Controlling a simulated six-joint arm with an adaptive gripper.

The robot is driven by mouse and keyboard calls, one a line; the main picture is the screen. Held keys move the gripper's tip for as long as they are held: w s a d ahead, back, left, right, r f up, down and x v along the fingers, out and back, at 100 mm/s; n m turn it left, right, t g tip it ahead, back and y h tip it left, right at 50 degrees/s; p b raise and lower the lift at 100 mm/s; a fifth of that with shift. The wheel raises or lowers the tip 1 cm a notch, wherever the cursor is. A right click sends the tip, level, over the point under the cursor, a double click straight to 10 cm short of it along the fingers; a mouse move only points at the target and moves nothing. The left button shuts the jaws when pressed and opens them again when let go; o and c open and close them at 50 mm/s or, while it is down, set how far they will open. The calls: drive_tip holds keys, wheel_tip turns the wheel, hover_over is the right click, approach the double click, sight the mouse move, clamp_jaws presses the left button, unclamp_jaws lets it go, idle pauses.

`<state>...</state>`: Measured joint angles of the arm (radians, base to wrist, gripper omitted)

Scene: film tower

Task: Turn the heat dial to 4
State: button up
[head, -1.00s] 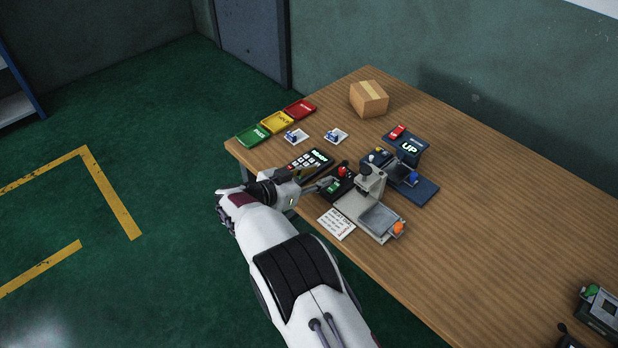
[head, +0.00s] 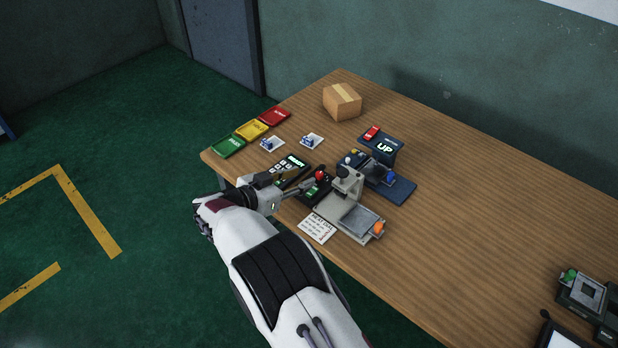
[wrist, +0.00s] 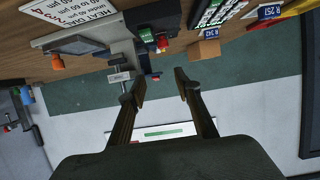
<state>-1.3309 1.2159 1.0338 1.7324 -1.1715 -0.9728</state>
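A card headed HEAT DIAL (head: 317,227) lies at the table's front edge; it also shows at the top left of the wrist view (wrist: 65,10). I cannot tell which part is the heat dial. My gripper (wrist: 160,78) is open and empty, and its fingers (head: 308,185) appear beside the black box in the head view.
A keypad (head: 292,168) stands just beyond my gripper. A blue device (head: 395,188) with an UP sign (head: 384,148) is behind the grey one. Green (head: 229,146), yellow (head: 252,130) and red (head: 275,117) trays and a cardboard box (head: 342,102) lie further back. The table's right middle is clear.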

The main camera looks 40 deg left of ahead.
sight(319, 174)
drive_tip(key=w+d, duration=0.1)
drive_tip(key=w+n+y, duration=0.1)
drive_tip(key=shift+w+d, duration=0.35)
drive_tip(key=shift+d, duration=0.05)
drive_tip(key=shift+w+d+f+n+y, duration=0.1)
drive_tip(key=shift+n+y, duration=0.2)
drive_tip(key=shift+n, duration=0.1)
drive_tip(key=shift+f+y, duration=0.3)
drive_tip(key=shift+f, duration=0.05)
drive_tip(key=shift+s+f+n+g+y, duration=0.15)
drive_tip(key=shift+s+f+n+y, duration=0.15)
drive_tip(key=shift+f, duration=0.15)
drive_tip(key=shift+s+f+n+g+y, duration=0.2)
drive_tip(key=shift+f+n, duration=0.1)
drive_tip(key=shift+f, duration=0.15)
drive_tip(key=shift+s+a+f, duration=0.1)
drive_tip(key=shift+a+f, duration=0.15)
drive_tip(key=shift+a, duration=0.2)
drive_tip(key=shift+f, duration=0.1)
drive_tip(key=shift+x, duration=3.85)
